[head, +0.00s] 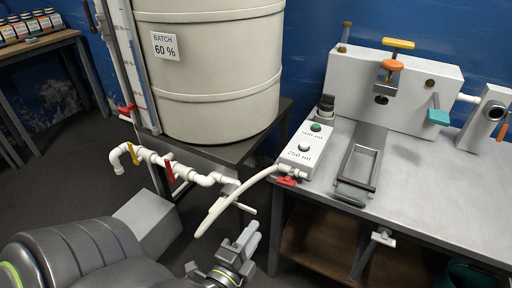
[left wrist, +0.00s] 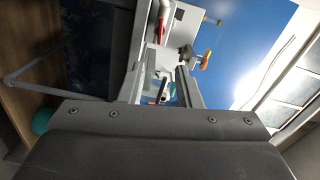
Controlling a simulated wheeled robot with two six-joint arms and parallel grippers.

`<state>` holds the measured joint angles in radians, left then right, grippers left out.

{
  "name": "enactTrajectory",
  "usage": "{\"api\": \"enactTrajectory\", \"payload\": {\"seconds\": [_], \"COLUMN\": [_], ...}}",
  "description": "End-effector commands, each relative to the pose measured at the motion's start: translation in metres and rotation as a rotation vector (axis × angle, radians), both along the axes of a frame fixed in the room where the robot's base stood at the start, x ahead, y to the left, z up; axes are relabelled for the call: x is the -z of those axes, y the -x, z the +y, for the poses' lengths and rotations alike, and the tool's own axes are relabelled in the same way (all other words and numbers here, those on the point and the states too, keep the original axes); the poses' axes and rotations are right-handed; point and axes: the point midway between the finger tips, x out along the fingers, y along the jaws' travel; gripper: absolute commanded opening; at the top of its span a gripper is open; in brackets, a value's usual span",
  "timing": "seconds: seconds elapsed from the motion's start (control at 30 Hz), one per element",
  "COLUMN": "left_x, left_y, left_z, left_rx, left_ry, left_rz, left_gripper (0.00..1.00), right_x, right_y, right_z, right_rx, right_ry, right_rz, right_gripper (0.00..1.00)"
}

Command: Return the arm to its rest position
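My left arm reaches in from the bottom left of the head view. My left gripper (head: 238,252) is at the bottom centre, in front of and below the workbench edge, near the hanging pale hose. In the left wrist view the two fingers of my left gripper (left wrist: 161,75) stand apart with nothing held between them, so it is open. My right gripper does not show in either view.
A pale hose (head: 224,204) curves down close to my left gripper from the dosing box (head: 305,150). White pipes (head: 155,158) with red and yellow valves run below the large tank (head: 210,60). The metal workbench (head: 430,190) stands right; open floor (head: 60,165) lies left.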

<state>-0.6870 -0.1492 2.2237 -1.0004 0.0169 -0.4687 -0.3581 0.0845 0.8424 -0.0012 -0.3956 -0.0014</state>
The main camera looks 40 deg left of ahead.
Motion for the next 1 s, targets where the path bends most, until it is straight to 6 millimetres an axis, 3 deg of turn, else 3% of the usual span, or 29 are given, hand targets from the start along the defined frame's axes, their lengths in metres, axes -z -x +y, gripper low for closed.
{"api": "enactTrajectory", "payload": {"seconds": [0.3,0.43,0.57,0.73,0.87,1.0], "left_x": [0.002,0.027,0.082,0.168,0.228,0.285], "left_y": [-0.001,-0.004,-0.005,0.008,0.031,0.066], "left_z": [0.000,-0.002,-0.005,-0.009,-0.010,-0.008], "left_rx": [0.001,0.005,0.001,-0.047,-0.118,-0.230], "left_ry": [0.007,0.076,0.227,0.463,0.626,0.786], "left_rz": [0.004,0.051,0.155,0.323,0.454,0.592], "left_gripper": [0.31,0.31,0.31,0.31,0.31,0.31], "right_x": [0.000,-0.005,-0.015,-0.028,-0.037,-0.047], "right_y": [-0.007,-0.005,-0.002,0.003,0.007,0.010], "right_z": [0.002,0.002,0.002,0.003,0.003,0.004], "right_rx": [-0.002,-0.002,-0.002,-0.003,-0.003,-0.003], "right_ry": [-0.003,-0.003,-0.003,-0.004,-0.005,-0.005], "right_rz": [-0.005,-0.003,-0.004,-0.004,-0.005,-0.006], "right_gripper": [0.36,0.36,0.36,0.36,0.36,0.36]}}
